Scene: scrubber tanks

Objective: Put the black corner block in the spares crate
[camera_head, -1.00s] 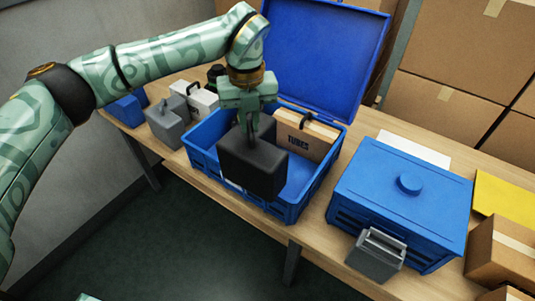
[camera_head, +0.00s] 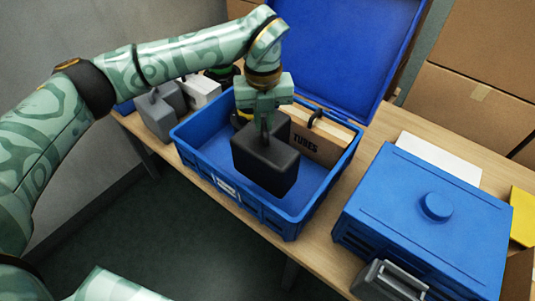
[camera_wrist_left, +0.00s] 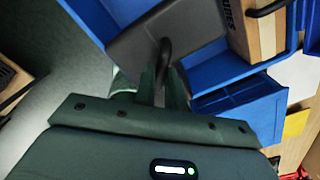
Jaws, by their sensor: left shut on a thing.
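The black corner block (camera_head: 265,165) hangs from my left gripper (camera_head: 265,128), which is shut on the block's handle. The block is over the open blue crate (camera_head: 237,193), within its rim as seen in the head view. How far it is above the crate floor is hard to tell. In the left wrist view the block (camera_wrist_left: 190,32) and its dark loop handle show between the fingers (camera_wrist_left: 163,75). A cardboard box marked TUBES (camera_head: 318,138) stands in the crate to the right of the block. My right gripper is not in view.
The crate's raised blue lid (camera_head: 345,50) stands behind it. A closed blue case (camera_head: 425,215) sits to the right on the table, with a grey handled block (camera_head: 390,280) at its front. Grey (camera_head: 160,113) and white (camera_head: 203,90) blocks stand at left. Cardboard boxes are stacked behind.

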